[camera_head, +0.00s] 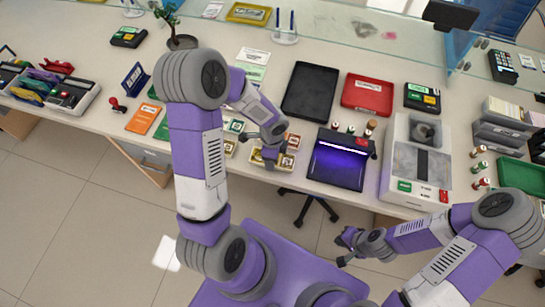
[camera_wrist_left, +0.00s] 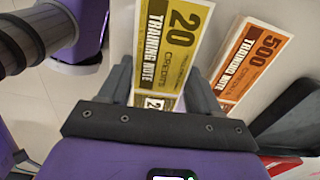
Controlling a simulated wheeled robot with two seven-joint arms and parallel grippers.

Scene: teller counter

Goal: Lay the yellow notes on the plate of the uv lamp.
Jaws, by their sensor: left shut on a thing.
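The yellow notes, printed 20 credits, show in the left wrist view (camera_wrist_left: 154,102) between my left gripper's fingers (camera_wrist_left: 160,90). More yellow printed paper (camera_wrist_left: 172,42) lies beyond the fingertips. In the head view my left gripper (camera_head: 271,157) is low at the counter's front edge, left of the uv lamp, shut on the yellow notes, which it partly hides. The uv lamp (camera_head: 342,145) is a black unit with a bright tube; its plate (camera_head: 337,168) glows purple and looks bare. My right gripper (camera_head: 343,251) looks open and empty, in front of the counter, below the lamp.
An orange 500 note (camera_wrist_left: 247,55) lies right of the yellow ones. Behind the lamp are a black tray (camera_head: 310,92) and a red tray (camera_head: 367,95). Cards lie near my left gripper.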

